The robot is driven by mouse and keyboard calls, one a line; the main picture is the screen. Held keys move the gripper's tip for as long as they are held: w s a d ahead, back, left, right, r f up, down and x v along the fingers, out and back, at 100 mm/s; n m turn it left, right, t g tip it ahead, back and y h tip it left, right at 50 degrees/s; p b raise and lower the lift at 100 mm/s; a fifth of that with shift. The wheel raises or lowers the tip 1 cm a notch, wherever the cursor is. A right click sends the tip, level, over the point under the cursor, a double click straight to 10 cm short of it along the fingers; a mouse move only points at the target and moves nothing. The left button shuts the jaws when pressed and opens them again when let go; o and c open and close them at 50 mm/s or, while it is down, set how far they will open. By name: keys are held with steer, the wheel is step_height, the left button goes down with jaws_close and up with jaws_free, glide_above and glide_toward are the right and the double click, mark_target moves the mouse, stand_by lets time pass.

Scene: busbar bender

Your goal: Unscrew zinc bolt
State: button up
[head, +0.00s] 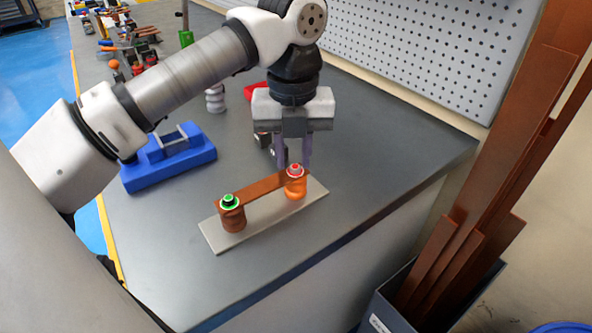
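A copper busbar (260,189) lies across two round standoffs on a pale grey plate (257,218). At its left end is a dark bolt head with a green ring (228,201), above a brown standoff (233,219). At its right end is a bolt head with a red ring (295,170), above an orange standoff (295,189). I cannot tell from the colours which bolt is zinc. My gripper (292,158) points down just above and behind the red-ringed bolt. Its two fingers are apart, with nothing seen between them. Whether a finger touches the bolt is unclear.
A blue block-shaped fixture (169,158) stands left on the grey bench (390,170). A ribbed light insulator (215,99) and a red item (256,90) are behind. Tools clutter the far left. Tall copper bars (500,170) stand in a bin at right. The front bench is clear.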

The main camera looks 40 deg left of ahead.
steer(key=shift+m, duration=0.3)
steer(key=shift+s+d, duration=0.2)
steer(key=shift+d, duration=0.1)
jaws_close()
